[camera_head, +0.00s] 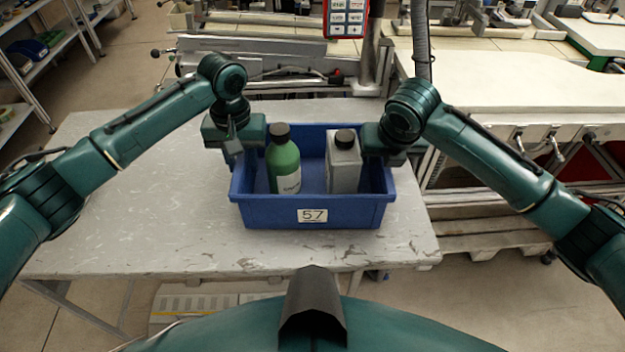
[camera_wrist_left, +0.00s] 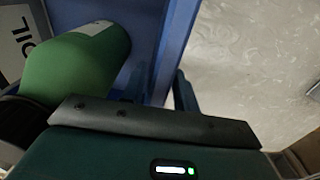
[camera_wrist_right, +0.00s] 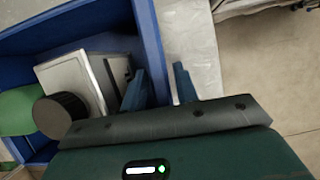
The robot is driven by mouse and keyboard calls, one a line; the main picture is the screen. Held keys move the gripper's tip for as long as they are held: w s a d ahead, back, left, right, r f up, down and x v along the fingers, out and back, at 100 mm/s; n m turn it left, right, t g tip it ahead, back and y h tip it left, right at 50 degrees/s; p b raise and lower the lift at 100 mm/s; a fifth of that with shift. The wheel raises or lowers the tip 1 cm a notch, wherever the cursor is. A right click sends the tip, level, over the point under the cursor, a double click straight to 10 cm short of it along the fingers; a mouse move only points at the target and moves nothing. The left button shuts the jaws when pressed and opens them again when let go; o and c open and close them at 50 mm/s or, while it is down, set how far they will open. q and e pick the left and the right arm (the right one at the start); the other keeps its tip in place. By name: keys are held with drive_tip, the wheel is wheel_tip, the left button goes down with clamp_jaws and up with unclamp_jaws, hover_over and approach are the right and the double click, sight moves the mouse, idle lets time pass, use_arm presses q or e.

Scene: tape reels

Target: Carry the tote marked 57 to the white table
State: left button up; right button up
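The blue tote (camera_head: 255,210) marked 57 stands on a grey, scuffed table (camera_head: 130,215). It holds a green bottle (camera_head: 285,165) with a black cap and a grey-white container (camera_head: 344,170) with a black cap. My left gripper (camera_head: 238,150) is at the tote's left wall. In the left wrist view its fingers (camera_wrist_left: 158,92) stand apart on either side of the tote wall (camera_wrist_left: 172,45). My right gripper (camera_head: 388,152) is at the right wall. In the right wrist view its fingers (camera_wrist_right: 158,90) stand apart around the wall (camera_wrist_right: 150,40), with a gap outside it.
A long white-topped table (camera_head: 520,85) stands at the back right, with clamps along its front edge. Machinery (camera_head: 265,65) is behind the grey table. Shelving (camera_head: 45,65) stands at the far left. The grey table is bare left of the tote.

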use_arm(q)
clamp_jaws()
use_arm(e)
clamp_jaws()
use_arm(q)
drive_tip(key=shift+w+r, duration=0.1)
drive_tip(key=shift+r, duration=0.1)
use_arm(e)
drive_tip(key=shift+w+r, duration=0.1)
drive_tip(key=shift+r, duration=0.1)
